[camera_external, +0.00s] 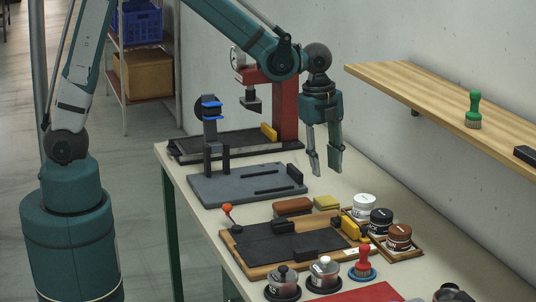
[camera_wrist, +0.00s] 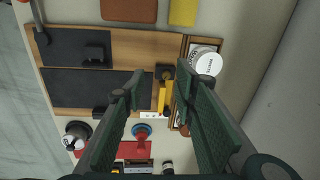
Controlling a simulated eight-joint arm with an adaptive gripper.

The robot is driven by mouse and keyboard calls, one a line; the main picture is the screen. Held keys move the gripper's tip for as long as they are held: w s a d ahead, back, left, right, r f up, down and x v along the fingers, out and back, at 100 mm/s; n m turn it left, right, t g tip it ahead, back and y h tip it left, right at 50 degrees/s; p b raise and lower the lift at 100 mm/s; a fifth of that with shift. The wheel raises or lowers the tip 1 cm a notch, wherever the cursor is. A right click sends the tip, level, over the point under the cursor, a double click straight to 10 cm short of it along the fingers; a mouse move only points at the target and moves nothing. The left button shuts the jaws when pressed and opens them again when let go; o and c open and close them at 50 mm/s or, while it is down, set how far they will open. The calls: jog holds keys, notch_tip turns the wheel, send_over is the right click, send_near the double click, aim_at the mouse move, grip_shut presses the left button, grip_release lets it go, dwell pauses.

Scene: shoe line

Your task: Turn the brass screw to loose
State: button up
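My gripper (camera_external: 324,168) hangs pointing down above the bench, its two fingers apart with nothing between them. In the wrist view the open fingers (camera_wrist: 154,90) frame a yellow bar (camera_wrist: 161,97) on the wooden board (camera_wrist: 137,46). A small brass-coloured round spot (camera_wrist: 166,74) shows on a black block at the bar's upper end; it may be the brass screw, but it is too small to be sure. In the external view the yellow bar (camera_external: 349,227) is at the board's right end, below and to the right of my gripper, well clear of it.
White, black and brown jars (camera_external: 398,236) stand close to the board's right end. A red-handled brush (camera_external: 363,258) and metal pots (camera_external: 323,270) stand in front. A grey fixture (camera_external: 232,190) and red press (camera_external: 285,110) stand behind. A wooden shelf (camera_external: 440,100) runs along the wall.

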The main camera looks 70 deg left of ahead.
jog(key=s+a+r+n+t+b, duration=0.1)
jog(key=s+a+n+b, duration=0.4)
jog(key=s, duration=0.3)
jog(key=s+a+r+n+t+b, duration=0.1)
jog(key=s+a+n+t+b, duration=0.1)
jog(key=s+a+n+b, duration=0.3)
jog(key=shift+s+a+r+t+b, duration=0.15)
jog(key=shift+s+a+t+b, duration=0.15)
jog(key=shift+s+a+b, duration=1.3)
dwell(0.6)
jog(key=shift+s+d+p, duration=0.4)
jog(key=shift+s+p, duration=0.1)
jog(key=shift+p, duration=0.1)
jog(key=shift+r+n, duration=0.1)
jog(key=shift+n, duration=0.2)
jog(key=w+d+n+g+p, duration=0.2)
jog(key=w+d+n+p, duration=0.55)
jog(key=w, duration=0.35)
jog(key=shift+w+d+f+n+g+p, duration=0.45)
jog(key=shift+w+d+f+n+p, duration=0.8)
jog(key=shift+w+d+n, duration=0.4)
jog(key=shift+w+d+f+n+g+p, duration=0.5)
jog(key=shift+w+d+f+n+p, duration=0.6)
jog(key=shift+w+d+n+p, duration=0.5)
jog(key=shift+w+d+f+n+g+p, duration=0.45)
jog(key=shift+w+d+f+n+p, duration=0.75)
jog(key=shift+w+d+n, duration=0.5)
